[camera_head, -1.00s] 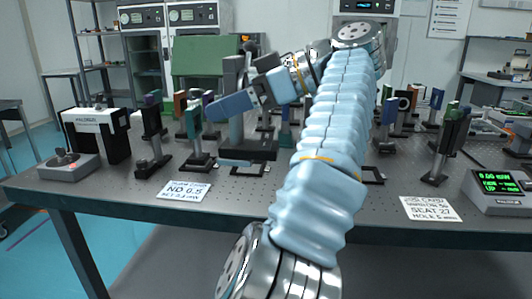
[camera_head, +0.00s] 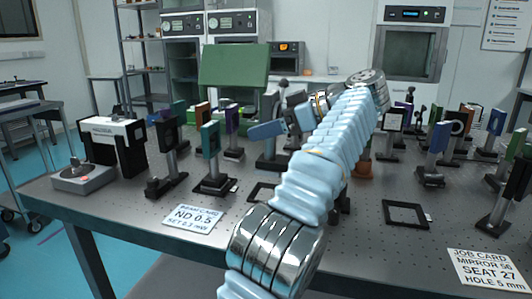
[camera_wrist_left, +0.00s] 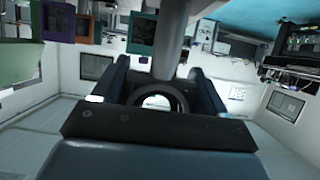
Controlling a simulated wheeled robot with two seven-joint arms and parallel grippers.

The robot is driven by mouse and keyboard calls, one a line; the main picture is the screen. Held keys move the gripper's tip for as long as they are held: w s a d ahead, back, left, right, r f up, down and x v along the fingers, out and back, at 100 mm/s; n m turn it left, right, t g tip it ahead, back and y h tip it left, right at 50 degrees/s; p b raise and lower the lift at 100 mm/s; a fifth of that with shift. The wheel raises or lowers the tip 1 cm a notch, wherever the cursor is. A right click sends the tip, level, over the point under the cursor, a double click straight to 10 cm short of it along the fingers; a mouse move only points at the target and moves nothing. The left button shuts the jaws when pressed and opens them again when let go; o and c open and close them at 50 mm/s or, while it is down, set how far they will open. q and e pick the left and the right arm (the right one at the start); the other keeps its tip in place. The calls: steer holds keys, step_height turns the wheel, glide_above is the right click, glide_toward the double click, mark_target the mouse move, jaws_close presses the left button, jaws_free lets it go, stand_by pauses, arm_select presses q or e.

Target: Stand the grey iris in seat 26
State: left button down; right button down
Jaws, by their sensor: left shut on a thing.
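My left arm reaches over the table, and its left gripper (camera_head: 266,130) is at mid table, pointing left. In the left wrist view the gripper (camera_wrist_left: 160,88) is shut on the grey iris (camera_wrist_left: 150,101), a dark ring between the two fingers. A grey post (camera_wrist_left: 176,35) runs from the ring to the top of that view. In the head view the iris is not clearly separable from the gripper and the dark mounts behind it. I cannot tell which place is seat 26; no label for it is readable. My right gripper is not in view.
Empty black square frames lie on the table, one right of my arm (camera_head: 405,214) and one partly behind it. A green-faced mount (camera_head: 210,140) and several others stand left; more stand right. A beam card (camera_head: 194,218) and a SEAT 27 job card (camera_head: 483,268) lie at the front.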

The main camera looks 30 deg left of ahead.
arm_select(q)
steer(key=shift+w+a+f, duration=0.3)
steer(key=shift+w+f, duration=0.05)
steer(key=shift+f, duration=0.25)
steer(key=shift+w+a+f, duration=0.3)
steer(key=shift+w+f, duration=0.05)
steer(key=shift+f, duration=0.2)
steer(key=shift+w+a+f, duration=0.15)
steer(key=shift+w+f, duration=0.05)
steer(key=shift+f, duration=0.6)
steer(key=shift+w+a+f, duration=0.1)
steer(key=shift+w+f, duration=0.05)
steer(key=shift+f, duration=0.6)
steer(key=shift+w+a+f, duration=0.15)
steer(key=shift+w+f, duration=0.05)
steer(key=shift+f, duration=0.6)
steer(key=shift+f, duration=0.1)
